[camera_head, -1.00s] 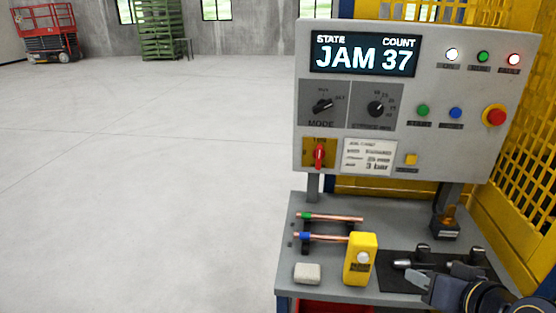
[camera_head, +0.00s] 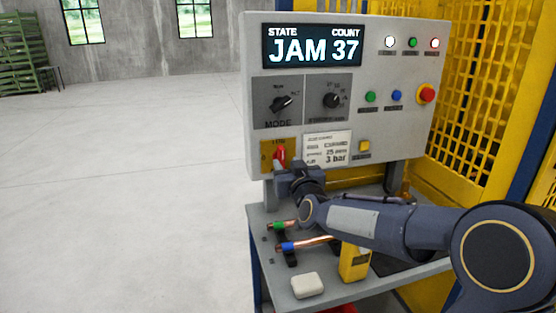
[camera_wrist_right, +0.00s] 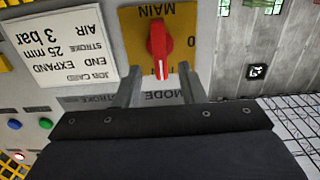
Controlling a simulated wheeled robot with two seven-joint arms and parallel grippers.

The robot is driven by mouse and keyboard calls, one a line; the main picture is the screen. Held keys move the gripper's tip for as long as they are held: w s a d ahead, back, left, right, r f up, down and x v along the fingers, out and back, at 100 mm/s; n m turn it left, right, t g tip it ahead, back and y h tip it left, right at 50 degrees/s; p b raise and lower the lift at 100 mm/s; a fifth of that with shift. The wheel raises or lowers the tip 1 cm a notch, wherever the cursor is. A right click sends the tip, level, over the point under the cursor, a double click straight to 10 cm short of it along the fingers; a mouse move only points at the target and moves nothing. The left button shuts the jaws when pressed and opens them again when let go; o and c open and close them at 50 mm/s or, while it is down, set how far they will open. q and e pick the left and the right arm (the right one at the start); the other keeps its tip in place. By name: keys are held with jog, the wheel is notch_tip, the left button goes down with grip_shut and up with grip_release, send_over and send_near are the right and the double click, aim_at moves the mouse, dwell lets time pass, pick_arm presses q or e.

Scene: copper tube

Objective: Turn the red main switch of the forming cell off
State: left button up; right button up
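The red main switch (camera_head: 279,153) sits on a yellow plate (camera_head: 265,146) at the panel's lower left. In the right wrist view the red handle (camera_wrist_right: 158,48) stands lengthwise, its white mark at the end toward the MODE label. A "0" is printed to its side. My right gripper (camera_head: 283,167) is at the switch, just below it in the head view. In the right wrist view its two fingers (camera_wrist_right: 160,70) are spread, one on each side of the handle's lower end, with gaps. Contact is not visible. My left gripper is not in view.
The grey panel (camera_head: 375,135) shows JAM 37. A MODE knob (camera_head: 281,104) is above the switch, and a job card (camera_head: 327,147) is beside it. Below are copper tubes (camera_head: 305,243), a yellow device (camera_head: 354,262) and a white block (camera_head: 307,286). The floor at left is clear.

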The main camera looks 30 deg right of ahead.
aim_at(283, 158)
jog(key=shift+x, duration=1.85)
grip_shut()
